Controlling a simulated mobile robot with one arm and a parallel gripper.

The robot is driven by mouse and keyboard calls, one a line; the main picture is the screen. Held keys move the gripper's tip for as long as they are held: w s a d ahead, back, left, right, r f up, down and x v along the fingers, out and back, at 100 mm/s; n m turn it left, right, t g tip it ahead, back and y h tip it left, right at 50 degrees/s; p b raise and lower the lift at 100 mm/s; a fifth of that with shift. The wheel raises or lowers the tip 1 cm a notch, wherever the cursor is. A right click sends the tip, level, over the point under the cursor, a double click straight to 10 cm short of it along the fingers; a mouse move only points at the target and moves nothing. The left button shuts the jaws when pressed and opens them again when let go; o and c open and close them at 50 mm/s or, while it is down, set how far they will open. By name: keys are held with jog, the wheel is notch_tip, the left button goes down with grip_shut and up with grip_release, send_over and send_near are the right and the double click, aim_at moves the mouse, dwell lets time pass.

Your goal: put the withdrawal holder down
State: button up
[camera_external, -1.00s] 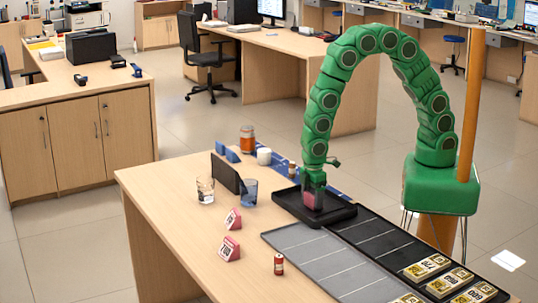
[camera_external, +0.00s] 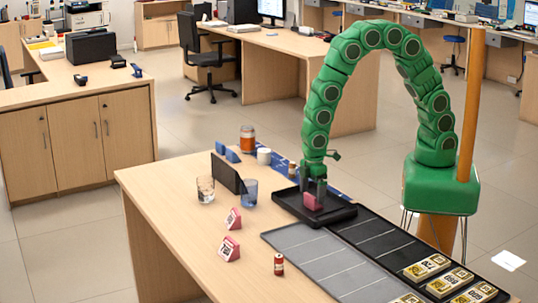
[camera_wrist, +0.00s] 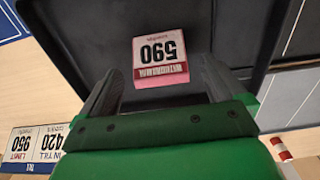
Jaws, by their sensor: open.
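In the external view the holder (camera_external: 313,203) rests in the black tray (camera_external: 340,219), near the tray's left part. My gripper (camera_external: 313,190) is just above it, with fingers spread. In the wrist view my gripper (camera_wrist: 157,85) shows a dark finger on each side of the holder, with gaps between. The tray floor and walls (camera_wrist: 85,30) surround it. The holder's underside is hidden.
Dark and grey lined mats (camera_external: 310,255) lie in front of the tray, with banknote bundles (camera_external: 430,267) at the far right. Two pink holders (camera_external: 230,249), glasses (camera_external: 205,189) and a dark panel (camera_external: 227,174) stand to the left. The wooden counter's front left is clear.

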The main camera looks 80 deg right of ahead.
notch_tip(320, 180, up, 9)
jog(key=shift+r, duration=0.2)
dwell(0.3)
jog(key=s+d+r+m, duration=0.2)
jog(key=s+d+r, duration=0.35)
jog(key=d, duration=0.25)
jog(key=s+d+r+m, duration=0.2)
jog(key=s+d+r, duration=0.2)
jog(key=d+r, duration=0.4)
jog(key=s+d+r+m+g, duration=0.1)
jog(key=s+d+r+m, duration=0.1)
jog(key=s+d, duration=0.3)
jog(key=s+d+r+m, duration=0.2)
jog(key=s+d, duration=0.3)
jog(key=s, duration=0.7)
jog(key=shift+r+m+g, duration=0.2)
jog(key=shift+m+g, duration=0.2)
jog(key=shift+m, duration=0.1)
jog(key=shift+o, duration=0.3)
